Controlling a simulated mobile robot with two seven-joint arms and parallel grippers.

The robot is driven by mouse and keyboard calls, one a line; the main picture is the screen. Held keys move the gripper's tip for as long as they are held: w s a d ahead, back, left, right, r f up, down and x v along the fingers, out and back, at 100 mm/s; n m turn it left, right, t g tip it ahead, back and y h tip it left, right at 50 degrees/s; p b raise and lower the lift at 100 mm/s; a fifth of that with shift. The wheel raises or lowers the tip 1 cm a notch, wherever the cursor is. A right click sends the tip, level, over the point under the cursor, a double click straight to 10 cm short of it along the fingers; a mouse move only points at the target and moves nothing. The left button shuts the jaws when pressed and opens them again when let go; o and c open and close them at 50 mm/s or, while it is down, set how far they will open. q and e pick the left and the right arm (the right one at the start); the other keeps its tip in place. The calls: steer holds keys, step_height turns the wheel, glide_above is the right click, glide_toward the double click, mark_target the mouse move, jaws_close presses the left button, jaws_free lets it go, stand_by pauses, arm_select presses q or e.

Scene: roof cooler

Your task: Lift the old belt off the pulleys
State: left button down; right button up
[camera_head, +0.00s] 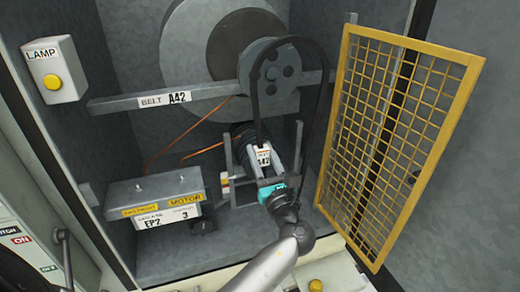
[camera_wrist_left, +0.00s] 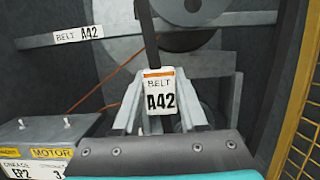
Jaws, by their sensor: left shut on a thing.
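The old belt (camera_head: 324,85) is a black loop with a white A42 tag (camera_head: 263,160). Its top arcs in front of the grey upper pulley (camera_head: 272,70), and its right side hangs clear of the pulley's rim. I cannot tell whether it still touches that pulley. Its lower end is hidden behind my gripper. My left gripper (camera_head: 262,168) is shut on the belt at the tag; in the left wrist view the tag (camera_wrist_left: 160,92) sits between the fingers. A dark ribbed part (camera_head: 242,137) behind may be the lower pulley, mostly hidden. My right gripper is not in view.
A yellow mesh guard (camera_head: 395,140) stands open close to the right of my arm. A grey bar labelled BELT A42 (camera_head: 150,101) crosses behind. A grey motor box (camera_head: 153,200) sits at lower left, a lamp switch (camera_head: 52,70) at upper left. Orange wires run between.

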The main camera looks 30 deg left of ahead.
arm_select(q)
steer(key=shift+s+d+r+p, duration=0.15)
steer(key=shift+s+d+p, duration=0.3)
steer(key=shift+s+d, duration=0.5)
steer(key=shift+s+d+r+p, duration=0.1)
steer(key=shift+s+d+p, duration=0.3)
steer(key=shift+s+d, duration=0.5)
steer(key=shift+w+d, duration=0.1)
steer(key=shift+d, duration=0.05)
